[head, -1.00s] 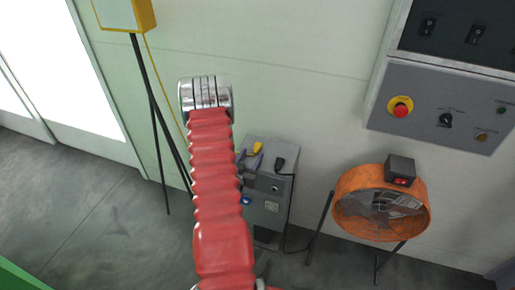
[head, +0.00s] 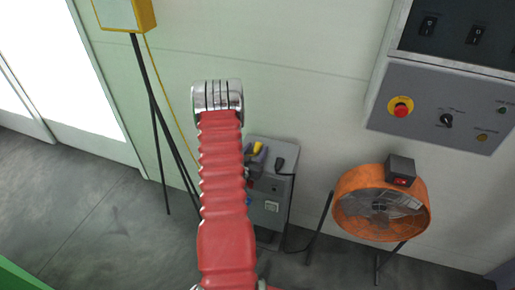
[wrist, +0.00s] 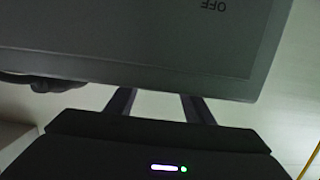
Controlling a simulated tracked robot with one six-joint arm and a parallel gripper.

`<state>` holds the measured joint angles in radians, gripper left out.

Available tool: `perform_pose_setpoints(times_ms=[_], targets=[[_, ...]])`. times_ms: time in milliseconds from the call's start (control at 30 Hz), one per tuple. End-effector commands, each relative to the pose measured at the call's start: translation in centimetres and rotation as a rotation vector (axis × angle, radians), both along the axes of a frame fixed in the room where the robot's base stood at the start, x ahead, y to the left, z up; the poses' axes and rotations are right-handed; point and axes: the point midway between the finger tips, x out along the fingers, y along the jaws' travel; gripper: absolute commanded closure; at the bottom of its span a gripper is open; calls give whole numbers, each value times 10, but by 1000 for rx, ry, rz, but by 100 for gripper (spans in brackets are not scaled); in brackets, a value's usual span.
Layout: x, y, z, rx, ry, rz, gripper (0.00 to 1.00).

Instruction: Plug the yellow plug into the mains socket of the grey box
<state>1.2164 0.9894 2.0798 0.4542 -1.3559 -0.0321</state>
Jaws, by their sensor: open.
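The grey box (head: 271,212) stands against the wall in the head view, partly behind my red-sleeved arm. The yellow plug (head: 257,147) shows at the top of the box, just right of my arm; I cannot tell whether it is seated in anything. My gripper (wrist: 157,97) is open, its two dark fingers apart with nothing seen between them. In the wrist view, the fingers point at a large grey panel (wrist: 150,45) marked OFF, upside down. In the head view the gripper is mostly hidden by my arm, near the yellow plug. The mains socket is not clearly visible.
A black plug (head: 280,163) with a cable sits on the box, right of the yellow one. An orange fan (head: 343,205) stands at right, below a control panel (head: 440,105). A yellow cased unit on a tripod (head: 150,90) stands at left.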

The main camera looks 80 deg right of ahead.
Motion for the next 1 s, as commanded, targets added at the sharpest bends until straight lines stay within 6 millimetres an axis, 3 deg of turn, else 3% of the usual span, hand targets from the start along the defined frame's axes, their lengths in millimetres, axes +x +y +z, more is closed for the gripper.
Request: perform_pose_setpoints(times_ms=[133, 767, 1000], targets=[[0, 0, 0, 0, 0, 0, 52], [0, 0, 0, 0, 0, 0, 97], [0, 0, 0, 0, 0, 0, 98]])
